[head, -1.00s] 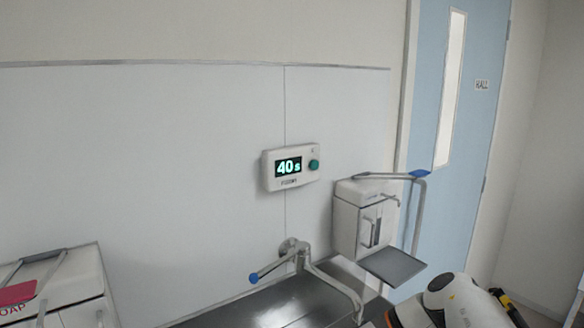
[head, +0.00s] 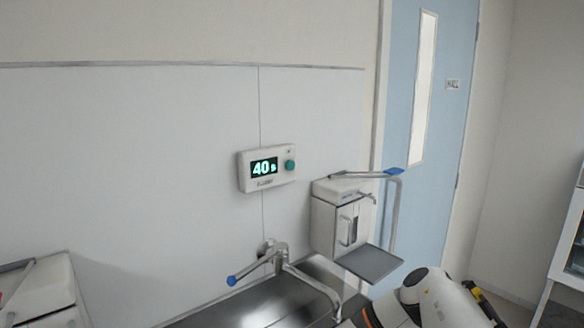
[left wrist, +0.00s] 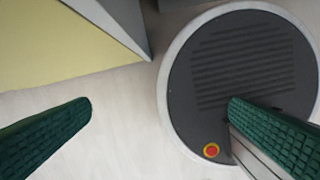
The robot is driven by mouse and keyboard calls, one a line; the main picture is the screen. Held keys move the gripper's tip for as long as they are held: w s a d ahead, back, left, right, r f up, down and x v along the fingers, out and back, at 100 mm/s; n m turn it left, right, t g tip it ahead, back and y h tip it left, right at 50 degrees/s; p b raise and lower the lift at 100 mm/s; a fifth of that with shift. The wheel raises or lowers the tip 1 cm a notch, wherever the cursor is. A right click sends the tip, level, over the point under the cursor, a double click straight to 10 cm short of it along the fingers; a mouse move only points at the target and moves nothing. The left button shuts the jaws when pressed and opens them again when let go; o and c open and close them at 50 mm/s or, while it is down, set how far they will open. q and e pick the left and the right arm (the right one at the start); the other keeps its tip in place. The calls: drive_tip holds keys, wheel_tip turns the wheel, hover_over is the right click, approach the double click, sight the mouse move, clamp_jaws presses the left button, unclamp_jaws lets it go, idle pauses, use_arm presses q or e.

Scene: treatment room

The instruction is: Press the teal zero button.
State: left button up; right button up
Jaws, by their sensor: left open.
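The teal button (head: 290,165) is round and sits on the right side of a white wall timer box (head: 266,168). The timer's dark display shows "40 s" in pale digits. It hangs on the wall panel above the sink. My left gripper (left wrist: 160,105) shows only in the left wrist view, as two green ridged fingers wide apart with nothing between them. It is over pale floor, and the timer is not in that view. My right gripper is not in view.
A tap (head: 272,262) with a blue-tipped lever stands over the steel sink (head: 262,303) below the timer. A white dispenser (head: 338,222) with a blue-ended lever arm and grey tray is to the right. A blue door (head: 448,110) is beyond. The wall around the timer is clear.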

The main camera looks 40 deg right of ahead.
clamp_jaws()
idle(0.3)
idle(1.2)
